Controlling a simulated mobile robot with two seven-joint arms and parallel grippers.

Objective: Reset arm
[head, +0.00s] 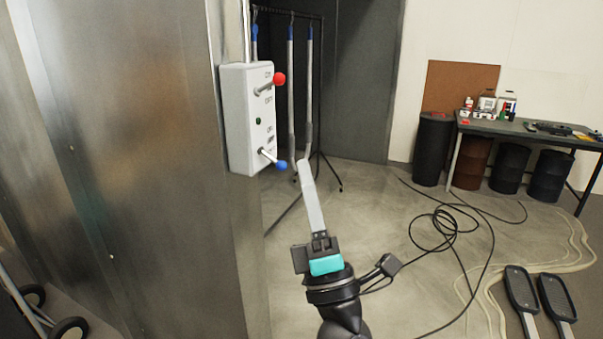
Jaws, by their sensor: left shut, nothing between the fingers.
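My left gripper (304,165) is shut and empty, its long pale fingers pointing up from the lower middle of the head view. The fingertips appear just right of the blue knob (282,165) of the lower lever on a white control box (238,130). I cannot tell whether they touch it. The lower lever tilts down to the right. The box's upper lever has a red knob (279,79) and tilts up to the right. A small dark green button (258,121) sits between the levers. My right gripper is not in view.
The box is mounted at the edge of a large metal panel (150,150). Behind it stands a rack with hanging pale rods (291,90). A black cable (445,225) lies coiled on the floor. A cluttered table (485,127) and several drums (432,150) stand at the right.

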